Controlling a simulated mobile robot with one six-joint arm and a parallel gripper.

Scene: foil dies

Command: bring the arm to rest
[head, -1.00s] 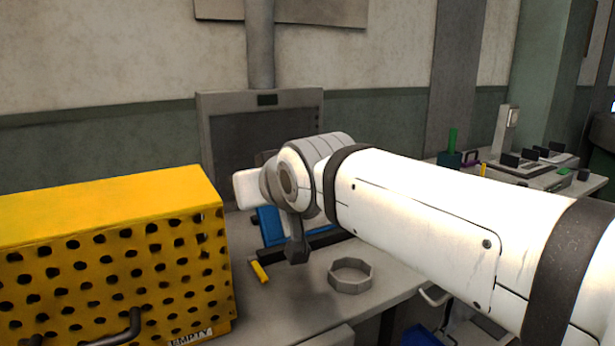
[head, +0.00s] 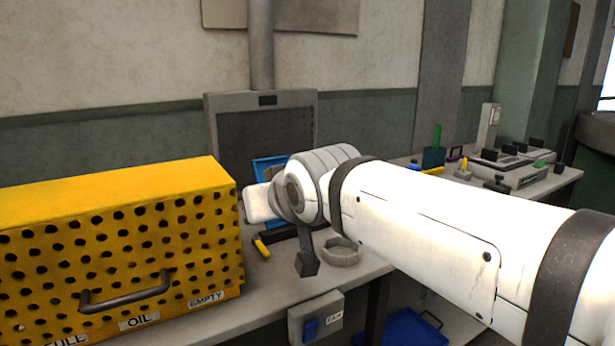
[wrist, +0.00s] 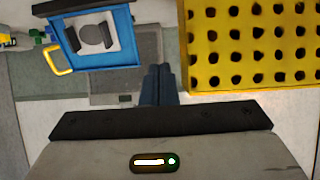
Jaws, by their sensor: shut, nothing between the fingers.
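My gripper (head: 307,264) hangs at the end of my white arm in the head view, above the bench front between the yellow perforated box and the grey ring. In the wrist view its two dark fingers (wrist: 157,84) are together with nothing between them. No object hangs from it.
The yellow perforated box (head: 110,240), labelled OIL and EMPTY, stands close on the left. A small grey box (head: 316,318) is at the bench front.

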